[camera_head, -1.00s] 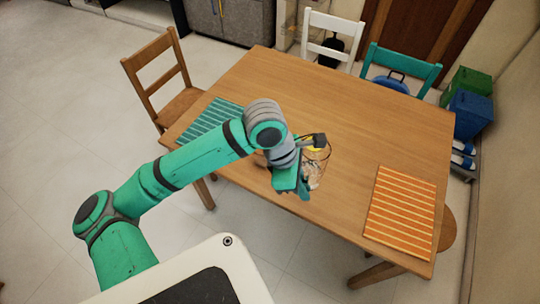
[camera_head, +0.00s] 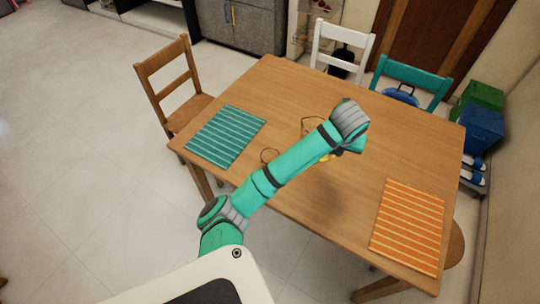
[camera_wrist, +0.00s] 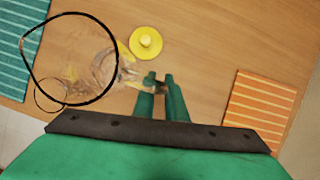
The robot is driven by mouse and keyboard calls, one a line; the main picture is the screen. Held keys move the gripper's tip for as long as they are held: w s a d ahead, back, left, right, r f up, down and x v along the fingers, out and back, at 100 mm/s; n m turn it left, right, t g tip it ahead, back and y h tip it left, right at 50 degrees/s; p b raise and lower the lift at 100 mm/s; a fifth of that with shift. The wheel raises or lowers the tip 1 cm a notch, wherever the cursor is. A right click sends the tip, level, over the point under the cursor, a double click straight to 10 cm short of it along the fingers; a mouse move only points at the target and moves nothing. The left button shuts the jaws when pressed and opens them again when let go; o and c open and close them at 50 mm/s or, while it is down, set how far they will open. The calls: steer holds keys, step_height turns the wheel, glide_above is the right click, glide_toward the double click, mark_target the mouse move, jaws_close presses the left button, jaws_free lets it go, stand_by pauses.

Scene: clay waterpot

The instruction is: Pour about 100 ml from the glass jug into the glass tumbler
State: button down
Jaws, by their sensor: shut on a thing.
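The glass jug (camera_wrist: 100,72) is clear with a dark-looking rim and a spout pointing left in the wrist view. My gripper (camera_wrist: 160,78) is shut at its right side, on what looks like its handle. In the head view the jug's rim (camera_head: 304,122) shows just beyond my forearm, which hides most of the jug and gripper. The glass tumbler (camera_head: 263,154) stands on the table left of my forearm. Its smaller rim (camera_wrist: 37,100) shows at lower left in the wrist view, partly overlapped by the jug's rim. Its water level and the jug's tilt are unclear.
A yellow round lid with a knob (camera_wrist: 145,42) lies on the wooden table (camera_head: 400,130), beyond the fingers. A teal striped mat (camera_head: 225,135) lies left and an orange striped mat (camera_head: 407,225) right. Chairs stand around the table. The right-middle tabletop is clear.

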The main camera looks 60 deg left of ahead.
steer(key=f+n, duration=0.1)
steer(key=w+f+n+g, duration=0.1)
steer(key=f+n, duration=0.1)
steer(key=f+n+g+y, duration=0.1)
steer(key=f+n, duration=0.1)
steer(key=shift+w+f, duration=0.1)
steer(key=shift+w, duration=0.2)
